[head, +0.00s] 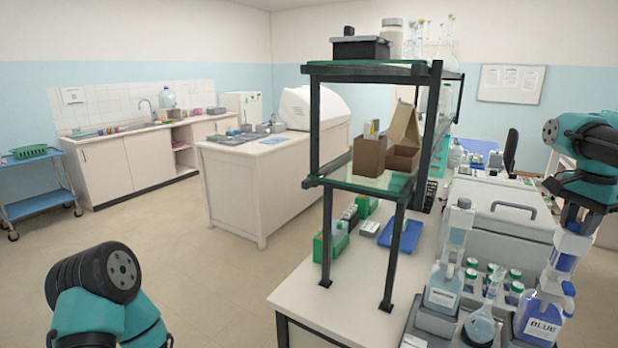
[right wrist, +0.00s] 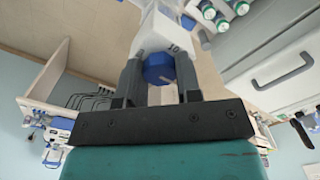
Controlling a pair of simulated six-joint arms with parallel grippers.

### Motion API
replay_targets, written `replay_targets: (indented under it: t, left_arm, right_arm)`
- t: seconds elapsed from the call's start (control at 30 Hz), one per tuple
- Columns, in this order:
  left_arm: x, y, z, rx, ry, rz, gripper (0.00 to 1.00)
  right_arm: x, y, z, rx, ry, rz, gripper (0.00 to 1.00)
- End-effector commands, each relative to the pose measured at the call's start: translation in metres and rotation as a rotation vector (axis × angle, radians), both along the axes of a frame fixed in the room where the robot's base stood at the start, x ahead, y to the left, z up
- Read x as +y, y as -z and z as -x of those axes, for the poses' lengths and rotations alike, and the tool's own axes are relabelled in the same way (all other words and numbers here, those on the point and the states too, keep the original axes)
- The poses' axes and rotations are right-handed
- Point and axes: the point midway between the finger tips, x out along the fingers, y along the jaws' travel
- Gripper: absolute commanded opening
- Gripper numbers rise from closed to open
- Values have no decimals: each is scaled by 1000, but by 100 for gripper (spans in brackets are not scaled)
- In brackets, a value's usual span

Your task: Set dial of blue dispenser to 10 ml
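The blue dispenser (head: 540,318) stands at the right front of the bench. It is a bottle of blue liquid with a label reading BLUE and a pale dispenser head on top. In the right wrist view its blue dial (right wrist: 158,68) sits between my right gripper's fingers (right wrist: 159,72), with no clear gap on either side. The mark 10 shows on the pale head just beyond the dial. In the head view my right gripper (head: 574,214) is at the dispenser's top, partly hiding it. My left arm shows at the lower left, but its gripper is out of view.
Another dispenser bottle (head: 443,288) and a flask (head: 480,325) stand left of the blue dispenser. Several green-capped jars (head: 515,292) stand behind, before a grey lidded machine (head: 505,215). A shelf frame (head: 395,258) rises at the bench's left.

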Motion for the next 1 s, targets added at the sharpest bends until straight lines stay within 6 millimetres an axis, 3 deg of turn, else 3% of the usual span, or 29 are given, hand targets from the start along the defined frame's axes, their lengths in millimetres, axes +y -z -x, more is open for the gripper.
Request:
replay_targets:
  t: [0.23, 0.53, 1.0]
  left_arm:
    - [0, 0, 0, 0, 0, 0, 43]
    - [0, 0, 0, 0, 0, 0, 43]
    - [0, 0, 0, 0, 0, 0, 43]
  right_arm:
    - [0, 1, 0, 1, -31, -1, 22]
    - [0, 1, 0, 1, -248, -1, 22]
    - [0, 1, 0, 2, -334, -2, 22]
